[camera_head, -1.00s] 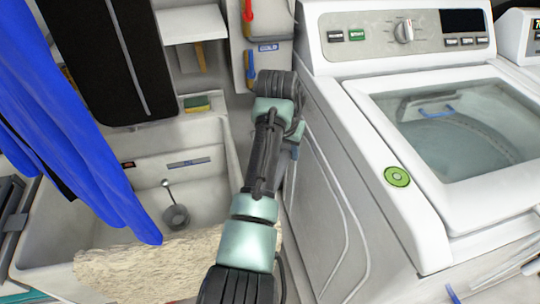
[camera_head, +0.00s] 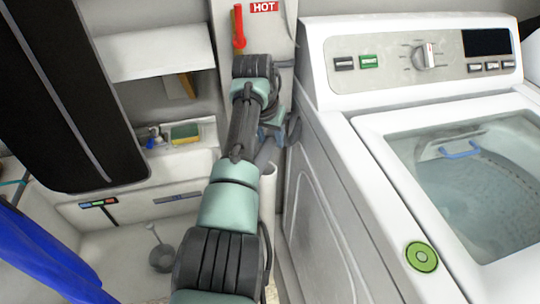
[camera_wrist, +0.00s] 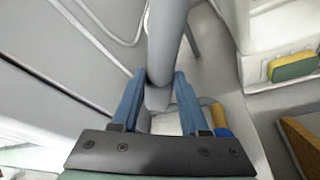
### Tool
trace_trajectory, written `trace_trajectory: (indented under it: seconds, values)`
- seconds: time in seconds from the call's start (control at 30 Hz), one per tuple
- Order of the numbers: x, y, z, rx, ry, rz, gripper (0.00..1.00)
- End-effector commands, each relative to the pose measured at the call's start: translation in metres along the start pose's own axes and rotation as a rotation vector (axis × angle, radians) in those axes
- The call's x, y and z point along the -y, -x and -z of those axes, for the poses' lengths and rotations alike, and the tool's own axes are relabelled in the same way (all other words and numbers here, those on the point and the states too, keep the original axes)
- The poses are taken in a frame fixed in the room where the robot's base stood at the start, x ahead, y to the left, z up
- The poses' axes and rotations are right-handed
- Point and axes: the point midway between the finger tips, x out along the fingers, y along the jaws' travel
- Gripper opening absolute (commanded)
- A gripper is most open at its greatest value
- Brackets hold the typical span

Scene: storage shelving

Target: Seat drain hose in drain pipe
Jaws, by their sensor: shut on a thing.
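My gripper (camera_head: 272,132) reaches into the gap between the sink and the washer. In the wrist view its two blue fingers (camera_wrist: 155,88) are shut on a smooth grey tube, the drain hose (camera_wrist: 168,40), which curves down from the top edge to between the fingertips. A paler tubular section shows just below it; I cannot tell whether it is part of the same hose. In the head view a pale upright pipe (camera_head: 268,195), apparently the drain pipe, stands below the gripper, partly hidden by my arm. Whether hose and pipe touch cannot be seen.
The washer (camera_head: 335,215) stands close on the right. A red-handled valve (camera_head: 239,27) under a HOT label is on the wall above. The sink (camera_head: 110,240) with a sponge (camera_head: 185,133) on its ledge is at left. Blue cloth (camera_head: 40,260) hangs at lower left.

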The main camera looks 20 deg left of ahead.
Motion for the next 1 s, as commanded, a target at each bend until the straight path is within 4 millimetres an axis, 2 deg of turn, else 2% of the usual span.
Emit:
trace_trajectory:
  seconds: [0.1, 0.27, 0.67, 0.7, 0.83, 1.0]
  values:
    - [0.0, -0.02, -0.009, 0.004, 0.0, -0.001, 0.0]
    - [0.0, -0.041, -0.015, 0.001, 0.0, 0.0, 0.0]
    - [0.0, -0.046, -0.017, 0.0, 0.0, 0.0, 0.0]
    - [0.0, -0.046, -0.017, 0.0, 0.0, 0.0, 0.51]
    - [0.0, -0.046, -0.017, 0.0, 0.0, 0.0, 0.74]
    - [0.0, -0.046, -0.017, 0.0, 0.0, 0.0, 0.74]
